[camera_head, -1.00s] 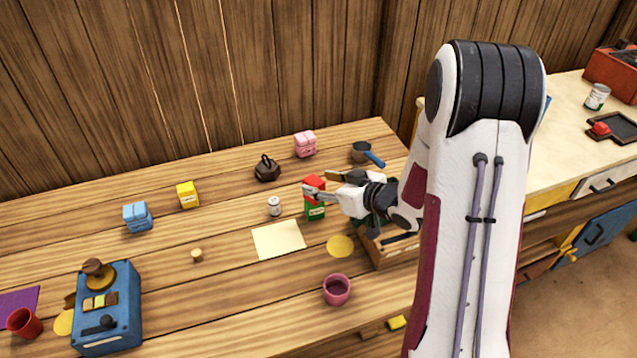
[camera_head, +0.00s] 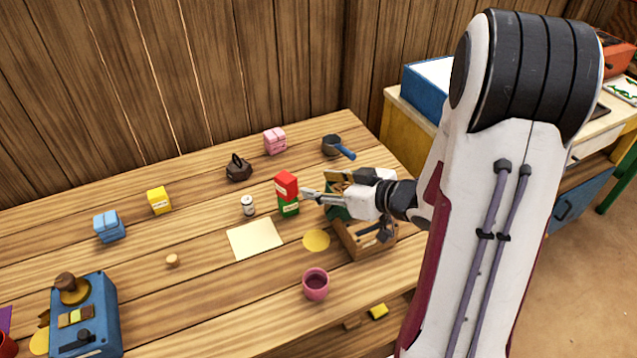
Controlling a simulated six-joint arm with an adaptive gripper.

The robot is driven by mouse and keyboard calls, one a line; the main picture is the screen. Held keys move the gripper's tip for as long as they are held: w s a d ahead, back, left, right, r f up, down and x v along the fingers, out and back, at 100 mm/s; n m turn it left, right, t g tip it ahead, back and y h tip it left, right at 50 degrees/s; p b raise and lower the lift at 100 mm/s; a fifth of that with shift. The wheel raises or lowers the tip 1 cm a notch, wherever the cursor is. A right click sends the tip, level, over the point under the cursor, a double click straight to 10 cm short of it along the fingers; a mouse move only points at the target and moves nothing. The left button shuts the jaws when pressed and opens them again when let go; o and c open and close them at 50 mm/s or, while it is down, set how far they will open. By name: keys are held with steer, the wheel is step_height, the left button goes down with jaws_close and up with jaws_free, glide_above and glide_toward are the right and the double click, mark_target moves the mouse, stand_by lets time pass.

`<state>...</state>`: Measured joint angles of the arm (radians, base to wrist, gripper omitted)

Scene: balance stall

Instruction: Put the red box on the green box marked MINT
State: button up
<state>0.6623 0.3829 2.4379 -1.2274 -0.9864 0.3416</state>
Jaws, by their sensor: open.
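The red box (camera_head: 286,185) sits on top of the green box (camera_head: 289,207), which stands upright on the wooden table. The green box has a pale label, too small to read here. The red box looks slightly turned against the green one. My gripper (camera_head: 308,194) is open and empty just to the right of the two boxes, its fingertips pointing at them. I cannot tell whether a fingertip still touches the red box.
A wooden crate (camera_head: 372,249) stands below my gripper. A white can (camera_head: 248,205), a cream sheet (camera_head: 255,239), a yellow disc (camera_head: 316,240) and a pink cup (camera_head: 316,284) lie around the boxes. A dark pan (camera_head: 333,147) is behind.

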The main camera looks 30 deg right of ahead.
steer(key=shift+r, duration=0.1)
stand_by(0.6)
steer(key=s+d+r+m+g+h, duration=0.25)
steer(key=s+r+h, duration=0.25)
steer(key=r+h, duration=0.45)
steer(key=s+a+r+m+g+y, duration=0.1)
steer(key=s+a+g+y, duration=0.1)
steer(key=s+a, duration=0.4)
steer(key=s+a+r+m+g+y, duration=0.1)
steer(key=s+a, duration=0.6)
steer(key=s, duration=0.7)
steer(key=shift+s+r+g+y, duration=0.2)
steer(key=shift+r+g+y, duration=0.15)
steer(key=shift+r+y, duration=0.35)
